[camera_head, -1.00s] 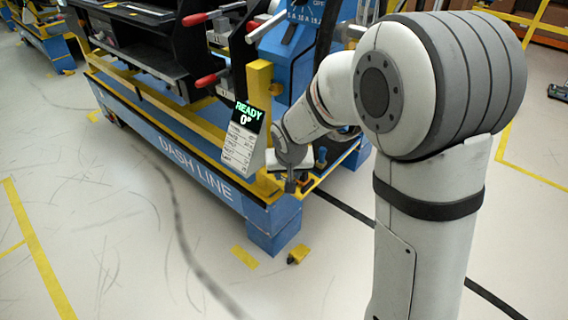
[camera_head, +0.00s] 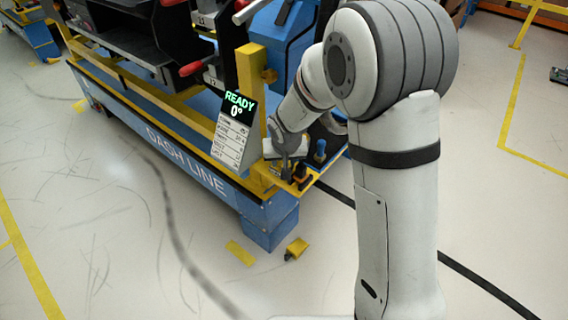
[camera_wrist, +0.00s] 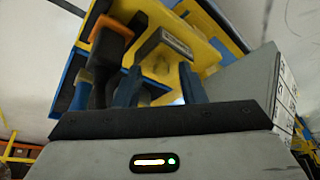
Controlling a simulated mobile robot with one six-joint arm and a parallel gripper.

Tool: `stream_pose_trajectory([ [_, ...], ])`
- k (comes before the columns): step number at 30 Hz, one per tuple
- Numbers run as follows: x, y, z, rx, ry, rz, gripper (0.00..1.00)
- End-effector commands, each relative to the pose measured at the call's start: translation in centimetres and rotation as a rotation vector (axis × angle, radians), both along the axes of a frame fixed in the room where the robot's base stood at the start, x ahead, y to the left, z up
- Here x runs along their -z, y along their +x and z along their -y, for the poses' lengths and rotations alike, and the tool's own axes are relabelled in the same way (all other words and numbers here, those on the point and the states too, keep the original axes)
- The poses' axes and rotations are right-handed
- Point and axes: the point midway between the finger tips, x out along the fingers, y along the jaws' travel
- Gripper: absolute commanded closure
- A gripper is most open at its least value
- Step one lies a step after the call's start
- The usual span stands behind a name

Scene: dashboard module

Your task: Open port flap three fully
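No part that I can identify as port flap three shows in these views. The dark dashboard module (camera_head: 120,45) sits on a blue and yellow cart marked DASH LINE (camera_head: 185,160). A display (camera_head: 236,104) on the cart's near corner reads READY and 0°. My gripper (camera_head: 288,172) is low beside this corner, right of the display, small and partly hidden by my arm. In the wrist view my gripper (camera_wrist: 160,78) has its two fingers apart, with nothing visibly held between them. An orange and black handled item (camera_wrist: 112,45) and a grey labelled block (camera_wrist: 165,45) lie beyond the fingers.
A yellow post (camera_head: 251,80) stands behind the display. A blue-topped item (camera_head: 320,150) stands on the corner.

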Motion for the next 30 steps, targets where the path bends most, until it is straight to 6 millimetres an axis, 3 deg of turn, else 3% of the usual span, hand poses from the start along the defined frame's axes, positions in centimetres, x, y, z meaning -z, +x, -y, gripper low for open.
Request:
stream_pose_trajectory([
  [11, 0.63, 0.19, -0.29, -0.005, 0.0, 0.0, 0.64],
  [24, 0.63, 0.16, -0.34, -0.007, 0.0, 0.0, 1.0],
  [30, 0.6, 0.18, -0.42, -0.008, -0.005, -0.004, 1.0],
])
